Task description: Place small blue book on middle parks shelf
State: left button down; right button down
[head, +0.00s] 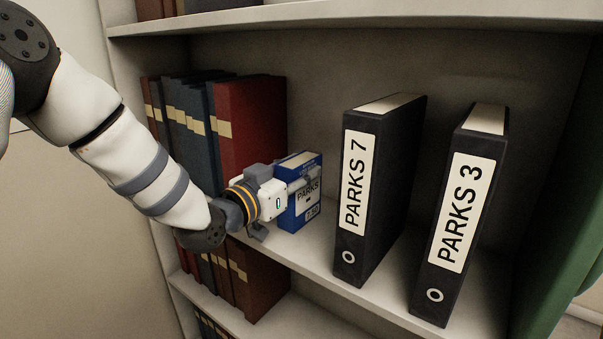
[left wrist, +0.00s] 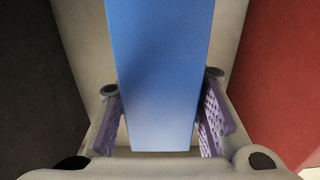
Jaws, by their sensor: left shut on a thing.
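My left gripper (head: 303,186) reaches in from the left and is shut on the blue book. In the left wrist view the book (left wrist: 160,75) lies between the two purple-padded fingers (left wrist: 162,118). Whether its bottom touches the shelf is hard to tell. My right gripper is not in view.
The black PARKS 7 binder (head: 380,190) and PARKS 3 binder (head: 463,215) stand to the right. A red book (head: 250,120) and several dark volumes (head: 185,115) fill the left. An upper shelf board (head: 350,17) runs above. Bare shelf shows between the blue book and PARKS 7.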

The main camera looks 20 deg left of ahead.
pick_arm(q)
jog(key=c, duration=1.1)
grip_release()
